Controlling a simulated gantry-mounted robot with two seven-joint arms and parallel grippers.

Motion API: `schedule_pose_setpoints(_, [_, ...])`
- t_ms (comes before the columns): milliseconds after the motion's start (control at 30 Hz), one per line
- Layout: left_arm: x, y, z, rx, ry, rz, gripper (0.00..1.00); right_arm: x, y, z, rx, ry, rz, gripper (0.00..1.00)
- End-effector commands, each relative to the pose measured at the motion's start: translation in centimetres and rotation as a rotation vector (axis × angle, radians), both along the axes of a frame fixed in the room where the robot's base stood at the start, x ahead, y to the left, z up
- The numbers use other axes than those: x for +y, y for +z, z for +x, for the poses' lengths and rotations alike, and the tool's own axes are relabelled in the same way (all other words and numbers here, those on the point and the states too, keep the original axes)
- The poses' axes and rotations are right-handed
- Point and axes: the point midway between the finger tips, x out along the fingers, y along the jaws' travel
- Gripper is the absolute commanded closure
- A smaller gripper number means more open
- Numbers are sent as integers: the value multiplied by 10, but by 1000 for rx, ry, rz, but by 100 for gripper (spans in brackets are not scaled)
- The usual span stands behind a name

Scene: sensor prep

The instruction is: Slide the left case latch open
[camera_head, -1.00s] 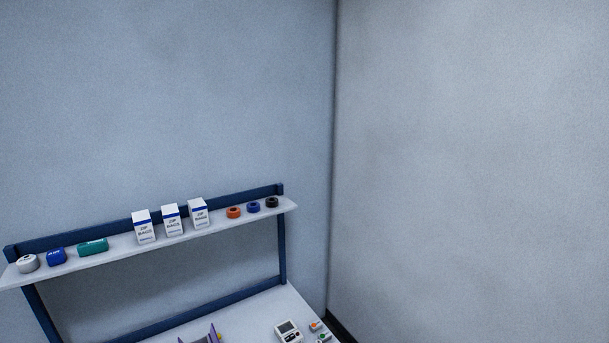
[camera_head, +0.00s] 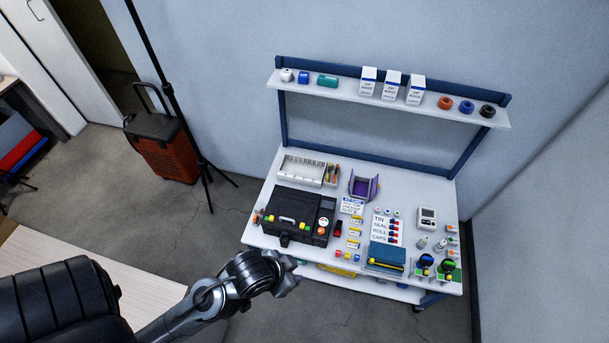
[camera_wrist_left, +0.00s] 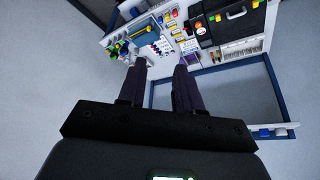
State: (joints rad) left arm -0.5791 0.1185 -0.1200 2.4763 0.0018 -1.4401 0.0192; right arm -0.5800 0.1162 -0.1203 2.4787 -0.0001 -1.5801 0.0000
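The black case (camera_head: 290,203) lies on the white workbench, toward its front left. The case also shows upside down in the left wrist view (camera_wrist_left: 224,32). My left gripper (camera_head: 288,283) is in front of the bench, apart from the case. Its two dark fingers (camera_wrist_left: 159,72) stand apart with nothing between them in the left wrist view. My right gripper is not in view.
The bench (camera_head: 350,276) also holds a white tray (camera_head: 301,168), a purple stand (camera_head: 364,185), a blue box (camera_head: 387,257), a meter (camera_head: 427,218) and several small parts. A shelf (camera_head: 345,91) spans its back. Open floor (camera_head: 225,222) lies left of the bench.

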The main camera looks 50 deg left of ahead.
Motion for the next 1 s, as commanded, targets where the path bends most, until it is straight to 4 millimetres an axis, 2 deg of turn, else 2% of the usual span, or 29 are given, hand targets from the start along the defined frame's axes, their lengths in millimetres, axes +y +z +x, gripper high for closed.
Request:
schedule_pose_setpoints(100, [1,-1,28,-149,23,-27,66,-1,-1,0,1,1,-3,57])
schedule_pose_setpoints(200, [18,-10,58,-305,74,-40,66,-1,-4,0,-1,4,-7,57])
schedule_pose_setpoints(267, [36,-32,76,-409,115,-40,66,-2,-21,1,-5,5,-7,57])
schedule_pose_setpoints(333, [62,-63,95,-535,166,-33,66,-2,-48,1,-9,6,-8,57])
schedule_pose_setpoints(433, [100,-103,113,-695,233,-14,66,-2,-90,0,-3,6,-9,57])
schedule_pose_setpoints(533, [135,-139,121,-816,286,12,66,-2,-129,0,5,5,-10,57])
schedule_pose_setpoints(667, [176,-187,121,-938,347,52,66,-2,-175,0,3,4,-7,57])
schedule_pose_setpoints(800, [214,-241,115,-1035,405,96,66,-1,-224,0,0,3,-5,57])
schedule_pose_setpoints(1000, [260,-322,100,-1113,483,159,66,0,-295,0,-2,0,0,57])
